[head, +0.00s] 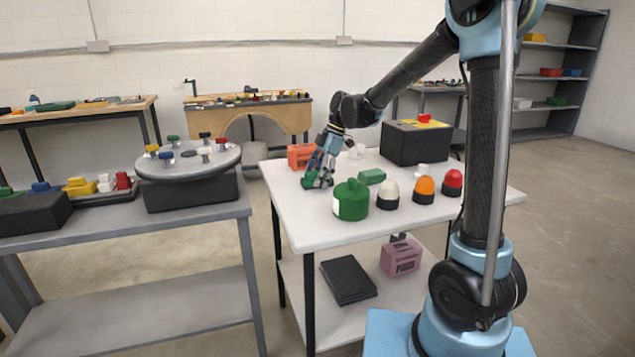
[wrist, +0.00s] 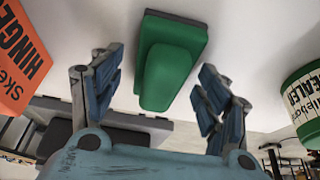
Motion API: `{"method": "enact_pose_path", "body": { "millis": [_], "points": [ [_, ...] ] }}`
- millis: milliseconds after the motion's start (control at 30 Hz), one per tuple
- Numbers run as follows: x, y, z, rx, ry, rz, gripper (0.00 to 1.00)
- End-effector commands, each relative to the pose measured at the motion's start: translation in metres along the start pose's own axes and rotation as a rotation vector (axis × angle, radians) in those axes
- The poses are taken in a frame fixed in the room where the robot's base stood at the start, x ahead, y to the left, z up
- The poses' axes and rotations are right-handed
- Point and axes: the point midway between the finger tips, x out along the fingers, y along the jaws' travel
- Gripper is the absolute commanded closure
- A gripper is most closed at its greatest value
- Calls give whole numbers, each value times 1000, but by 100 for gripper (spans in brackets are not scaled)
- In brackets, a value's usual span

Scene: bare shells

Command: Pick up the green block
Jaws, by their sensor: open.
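In the wrist view a green block (wrist: 172,62), with a brighter raised part on a darker flat base, lies on the white tabletop between and beyond my fingers. My gripper (wrist: 165,92) is open, one finger on each side, and no contact shows. In the head view my gripper (head: 317,180) is low over the left part of the white table (head: 290,222). Some green (head: 308,183) shows at its fingertips, partly hidden by them. A second flat green block (head: 372,176) lies to the right; I cannot tell which one the wrist view shows.
An orange box (head: 301,156) stands behind my gripper and a green can (head: 350,200) in front of it. White, orange and red domed pieces (head: 425,189) stand to the right. A black case (head: 416,143) is at the back. A grey bench (head: 120,212) is at left.

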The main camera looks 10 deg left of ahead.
Motion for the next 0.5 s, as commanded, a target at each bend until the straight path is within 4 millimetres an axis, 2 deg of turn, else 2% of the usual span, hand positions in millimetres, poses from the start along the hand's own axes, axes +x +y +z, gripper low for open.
{"method": "enact_pose_path", "body": {
  "millis": [200, 267, 433, 500],
  "points": [
    [1, 0, 0, 0, 0, 0, 31],
    [1, 0, 0, 0, 0, 0, 42],
    [1, 0, 0, -1, 0, 0, 80],
    [1, 0, 0, -1, 0, -1, 81]
  ]
}}
